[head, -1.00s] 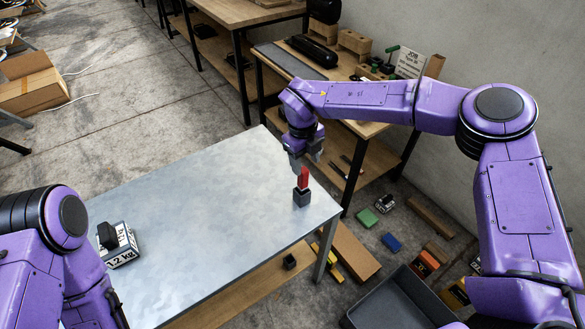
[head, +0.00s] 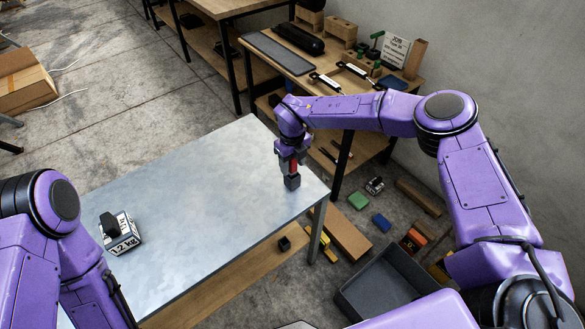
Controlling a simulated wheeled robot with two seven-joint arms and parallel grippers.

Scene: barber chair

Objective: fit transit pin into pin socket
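The red transit pin (head: 294,166) is upright at the right end of the metal table, directly above a small dark grey block (head: 292,182), which looks like the pin socket. My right gripper (head: 292,163) points down from above, its fingers at the sides of the pin. The fingers hide much of the pin, and I cannot tell whether they press on it or how deep its lower end sits in the block. Of my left arm, only the links show at the lower left; its gripper is out of view.
The metal table (head: 200,200) is mostly clear. A white box marked 1.2 kg (head: 122,236) with a black top stands at its left. A wooden workbench (head: 330,75) with tools stands behind. A dark grey bin (head: 385,285) and several coloured blocks lie on the floor at right.

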